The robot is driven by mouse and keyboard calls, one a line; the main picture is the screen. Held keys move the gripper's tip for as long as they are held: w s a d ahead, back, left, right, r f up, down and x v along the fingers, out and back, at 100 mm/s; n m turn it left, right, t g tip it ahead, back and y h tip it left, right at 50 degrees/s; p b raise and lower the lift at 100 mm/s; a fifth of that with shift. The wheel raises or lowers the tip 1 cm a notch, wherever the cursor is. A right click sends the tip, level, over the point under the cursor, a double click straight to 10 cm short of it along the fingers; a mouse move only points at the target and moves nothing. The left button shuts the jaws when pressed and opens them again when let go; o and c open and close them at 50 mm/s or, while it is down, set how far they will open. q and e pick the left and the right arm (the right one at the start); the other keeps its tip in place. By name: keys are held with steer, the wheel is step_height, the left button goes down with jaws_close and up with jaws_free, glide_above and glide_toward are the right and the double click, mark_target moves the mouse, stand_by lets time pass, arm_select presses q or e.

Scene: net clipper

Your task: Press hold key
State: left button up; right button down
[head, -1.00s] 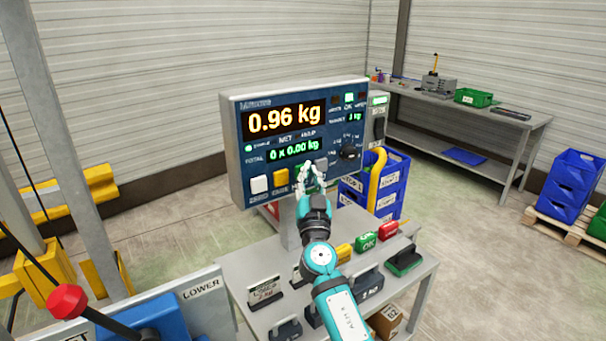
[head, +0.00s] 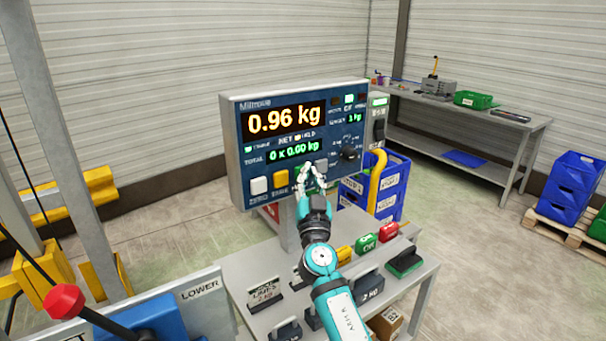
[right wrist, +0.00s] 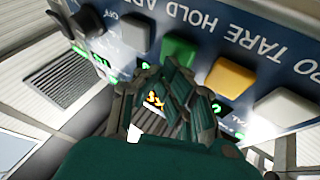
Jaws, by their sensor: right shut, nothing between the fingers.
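The weighing indicator (head: 345,115) has a row of keys along its lower front. The green hold key (right wrist: 180,50) shows in the right wrist view between the yellow tare key (right wrist: 230,77) and the grey add key (right wrist: 135,32). In the head view my fingers largely cover it. My right gripper (head: 311,175) is shut and empty in front of this key. In the right wrist view its fingertips (right wrist: 165,85) are close by the green key; I cannot tell whether they touch it.
The white zero key (head: 259,186) and a black knob (head: 348,152) are on the same panel. Below is a grey table (head: 255,250) with weights and coloured blocks. A red-knobbed lever (head: 66,301) stands at front left. Blue crates (head: 392,190) stand behind.

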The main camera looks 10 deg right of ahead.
steer(key=shift+s+d, duration=0.2)
steer(key=shift+s, duration=0.4)
steer(key=shift+s, duration=0.1)
steer(key=shift+s+d+p, duration=0.25)
steer(key=shift+s+d, duration=0.05)
steer(key=shift+s, duration=0.45)
steer(key=shift+s+d+p, duration=0.25)
steer(key=shift+s, duration=0.5)
steer(key=shift+s+d+p, duration=0.25)
steer(key=shift+s+d, duration=0.05)
steer(key=shift+s, duration=0.45)
